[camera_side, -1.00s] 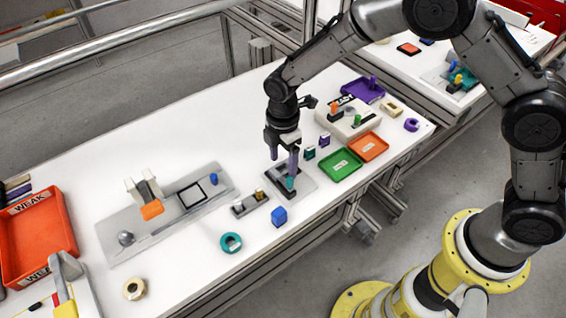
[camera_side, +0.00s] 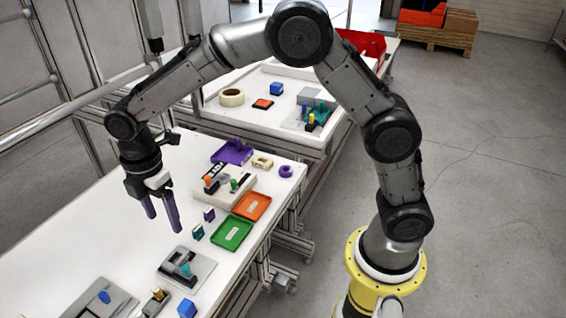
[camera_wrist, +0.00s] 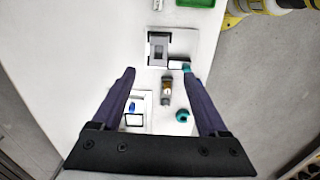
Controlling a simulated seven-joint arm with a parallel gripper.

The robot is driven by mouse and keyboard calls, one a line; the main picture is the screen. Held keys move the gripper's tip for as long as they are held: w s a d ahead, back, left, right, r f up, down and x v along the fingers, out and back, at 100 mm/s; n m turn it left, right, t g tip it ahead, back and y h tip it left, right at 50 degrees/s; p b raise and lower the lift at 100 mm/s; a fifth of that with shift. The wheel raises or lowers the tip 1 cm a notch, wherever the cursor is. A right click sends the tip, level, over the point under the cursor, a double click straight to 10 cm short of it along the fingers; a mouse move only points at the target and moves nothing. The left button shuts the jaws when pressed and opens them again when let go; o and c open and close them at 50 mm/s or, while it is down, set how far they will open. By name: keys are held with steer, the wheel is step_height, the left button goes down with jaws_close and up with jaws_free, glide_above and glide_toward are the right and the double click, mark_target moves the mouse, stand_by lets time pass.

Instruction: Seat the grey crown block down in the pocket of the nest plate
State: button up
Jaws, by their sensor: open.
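The nest plate (camera_side: 203,272) is a light grey plate near the table's front edge, with a dark frame on it. In the wrist view the nest plate (camera_wrist: 185,38) is at the top centre. A grey square (camera_wrist: 159,47), apparently the crown block, shows inside the dark frame; I cannot tell how deep it sits. A small teal-ended part (camera_wrist: 186,67) is at the frame's lower right. My gripper (camera_side: 165,224) is open, its purple fingers empty and raised above the table, behind and left of the plate in the side view. Its fingers also show in the wrist view (camera_wrist: 159,72).
A green tray (camera_side: 232,234) and an orange tray (camera_side: 252,206) lie beyond the plate. Two small blocks (camera_side: 203,222) stand beside them. A blue block (camera_side: 187,308) and a narrow holder (camera_side: 157,302) are nearer.

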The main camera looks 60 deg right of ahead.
steer(key=s+d+r+m+t, duration=0.1)
steer(key=s+d+r+m, duration=0.4)
steer(key=d+r, duration=0.25)
steer(key=s+d+r+m+t, duration=0.2)
steer(key=s+d+m, duration=0.3)
steer(key=s, duration=0.5)
steer(key=s+d+r+m+t, duration=0.2)
steer(key=s+d+m, duration=0.3)
steer(key=s, duration=0.6)
steer(key=m, duration=0.2)
steer(key=shift+s+m, duration=0.15)
steer(key=shift+m, duration=0.15)
steer(key=shift+r, duration=0.15)
